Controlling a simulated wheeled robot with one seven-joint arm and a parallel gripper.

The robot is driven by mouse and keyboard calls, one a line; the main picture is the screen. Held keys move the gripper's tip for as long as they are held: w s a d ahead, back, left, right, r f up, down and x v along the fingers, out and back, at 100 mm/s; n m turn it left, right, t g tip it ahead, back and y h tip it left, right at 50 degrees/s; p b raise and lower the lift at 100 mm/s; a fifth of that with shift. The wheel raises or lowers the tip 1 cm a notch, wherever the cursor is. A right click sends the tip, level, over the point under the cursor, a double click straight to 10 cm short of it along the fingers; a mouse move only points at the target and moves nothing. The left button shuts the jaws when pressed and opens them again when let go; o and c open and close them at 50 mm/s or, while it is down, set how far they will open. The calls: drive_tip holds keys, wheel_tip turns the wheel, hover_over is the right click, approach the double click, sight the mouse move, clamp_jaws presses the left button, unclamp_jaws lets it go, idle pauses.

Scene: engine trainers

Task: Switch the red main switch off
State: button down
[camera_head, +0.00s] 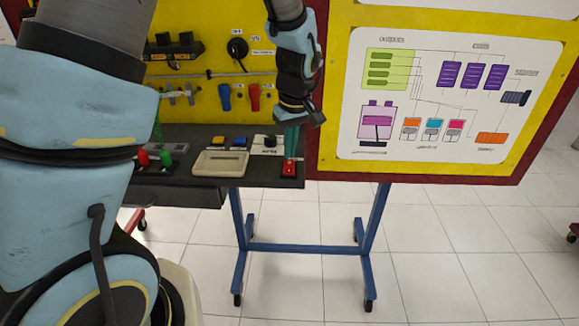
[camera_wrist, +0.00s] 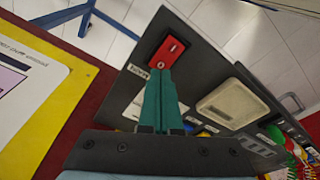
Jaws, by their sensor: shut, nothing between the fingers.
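The red main switch (camera_head: 289,168) is a small red rocker at the right front corner of the dark shelf. It also shows in the wrist view (camera_wrist: 167,52), with white marks on its face. My gripper (camera_head: 291,152) points down over it, with its green fingers shut together and nothing between them. In the wrist view the fingertips (camera_wrist: 161,72) reach the near edge of the switch and hide part of it. I cannot tell whether they touch it or which way the rocker is tipped.
A beige box (camera_head: 220,163), a blue button (camera_head: 239,141), a yellow button (camera_head: 218,141) and red and green knobs (camera_head: 166,157) share the shelf (camera_head: 262,176). The yellow panel (camera_head: 205,96) stands behind. A diagram board (camera_head: 450,95) is to the right.

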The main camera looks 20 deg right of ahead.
sight(290, 163)
drive_tip(key=shift+f+b, duration=0.65)
drive_tip(key=shift+f, duration=0.25)
idle(0.8)
drive_tip(key=shift+r+p, duration=2.65)
drive_tip(key=shift+r, duration=0.9)
drive_tip(key=s+a+r+m, duration=0.1)
drive_tip(key=s+a+r, duration=0.1)
drive_tip(key=a, duration=1.3)
drive_tip(key=s+a+r+m, duration=0.1)
drive_tip(key=s+a+r, duration=0.1)
drive_tip(key=a, duration=1.3)
